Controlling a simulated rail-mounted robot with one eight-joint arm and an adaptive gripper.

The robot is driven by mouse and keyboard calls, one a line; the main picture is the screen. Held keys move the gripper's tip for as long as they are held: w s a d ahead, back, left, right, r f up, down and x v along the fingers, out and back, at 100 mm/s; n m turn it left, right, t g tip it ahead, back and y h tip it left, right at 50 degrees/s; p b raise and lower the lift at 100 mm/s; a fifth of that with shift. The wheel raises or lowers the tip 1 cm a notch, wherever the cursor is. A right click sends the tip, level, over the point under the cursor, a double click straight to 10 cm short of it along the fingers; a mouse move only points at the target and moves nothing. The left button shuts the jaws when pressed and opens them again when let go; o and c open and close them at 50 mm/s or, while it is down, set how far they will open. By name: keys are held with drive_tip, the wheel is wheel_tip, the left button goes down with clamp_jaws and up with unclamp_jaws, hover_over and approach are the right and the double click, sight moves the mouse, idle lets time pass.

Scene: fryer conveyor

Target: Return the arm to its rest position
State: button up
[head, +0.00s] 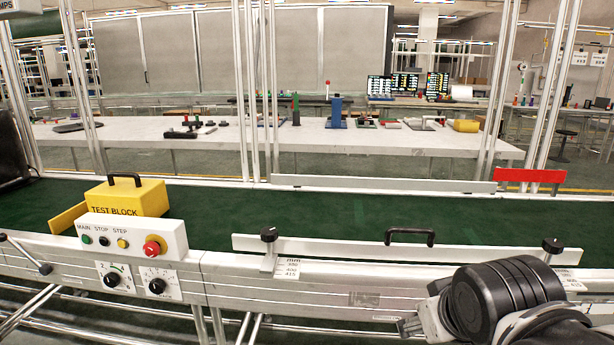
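My arm (505,297) shows at the lower right of the head view, with its black round joint housing and grey links in front of the conveyor's near rail. No wrist view is given.
A green conveyor belt (335,212) runs across, with a yellow test block (126,199) on its left. A control box (132,236) stands on the near rail. A white guide bar with a black handle (410,237) lies right of it. Behind is a white table (270,134).

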drive_tip(key=s+f+m, duration=0.2)
drive_tip(key=s+f, duration=0.1)
drive_tip(key=s, duration=0.2)
wheel_tip(320, 180, up, 17)
drive_tip(key=p, duration=1.7)
drive_tip(key=shift+w+d+r+y, duration=0.2)
drive_tip(key=shift+w+d+y, duration=0.1)
drive_tip(key=shift+w+d, duration=0.1)
